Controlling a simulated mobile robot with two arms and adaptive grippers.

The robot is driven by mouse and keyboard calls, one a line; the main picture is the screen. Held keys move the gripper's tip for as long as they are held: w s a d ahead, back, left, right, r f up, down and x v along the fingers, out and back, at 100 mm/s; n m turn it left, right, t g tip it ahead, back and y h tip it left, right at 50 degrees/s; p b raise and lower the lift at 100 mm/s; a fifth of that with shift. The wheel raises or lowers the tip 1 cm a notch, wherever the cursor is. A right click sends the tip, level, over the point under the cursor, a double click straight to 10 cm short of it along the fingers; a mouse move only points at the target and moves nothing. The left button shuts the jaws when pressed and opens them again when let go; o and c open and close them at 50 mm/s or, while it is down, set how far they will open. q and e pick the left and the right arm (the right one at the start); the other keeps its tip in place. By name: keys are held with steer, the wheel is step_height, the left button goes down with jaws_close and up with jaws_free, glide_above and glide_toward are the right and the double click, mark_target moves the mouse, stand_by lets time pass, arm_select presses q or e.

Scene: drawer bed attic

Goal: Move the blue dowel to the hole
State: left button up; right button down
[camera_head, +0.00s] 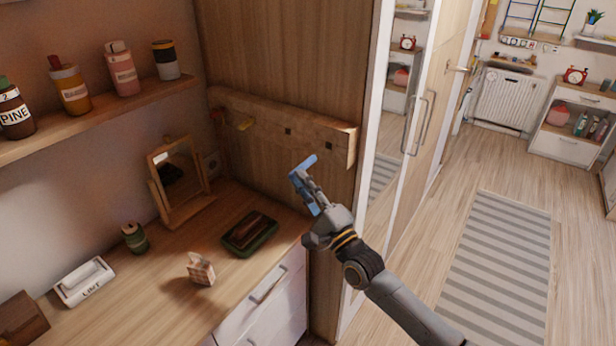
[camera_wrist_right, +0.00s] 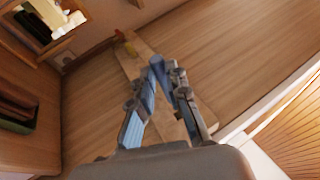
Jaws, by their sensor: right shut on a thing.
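My right gripper (camera_head: 306,181) is shut on the blue dowel (camera_head: 304,165), held in the air in front of the wooden peg rail (camera_head: 308,137). In the right wrist view, the blue dowel (camera_wrist_right: 158,66) shows between the fingertips (camera_wrist_right: 164,78), in front of the rail (camera_wrist_right: 143,50). The rail has two dark square holes, one near its middle (camera_head: 288,131) and one towards its right end (camera_head: 328,146). The dowel appears apart from the rail. My left gripper is not in view.
Below the rail is a wooden desktop (camera_head: 150,290) with a small mirror (camera_head: 178,175), a dark green tray (camera_head: 250,233), a small patterned box (camera_head: 201,268) and a white holder (camera_head: 84,281). A mirrored door (camera_head: 375,150) stands right of the rail. A shelf (camera_head: 100,115) holds several bottles.

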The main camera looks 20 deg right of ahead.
arm_select(q)
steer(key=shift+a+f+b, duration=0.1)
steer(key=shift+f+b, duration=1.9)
steer(key=shift+b, duration=0.05)
arm_select(e)
steer(key=shift+w+d, duration=0.85)
steer(key=shift+d, duration=0.2)
steer(key=shift+w+d, duration=0.85)
steer(key=shift+d, duration=0.15)
arm_select(q)
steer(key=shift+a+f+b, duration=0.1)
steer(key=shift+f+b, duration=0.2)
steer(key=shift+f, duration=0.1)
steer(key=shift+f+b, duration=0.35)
steer(key=shift+b, duration=0.05)
arm_select(e)
steer(key=shift+w+d+f, duration=0.1)
steer(key=shift+w+d, duration=0.1)
steer(key=shift+d, duration=0.1)
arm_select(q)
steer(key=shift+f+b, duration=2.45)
arm_select(e)
steer(key=shift+w+d, duration=0.75)
steer(key=shift+d, duration=0.2)
steer(key=shift+w+d, duration=0.7)
steer(key=shift+d, duration=0.2)
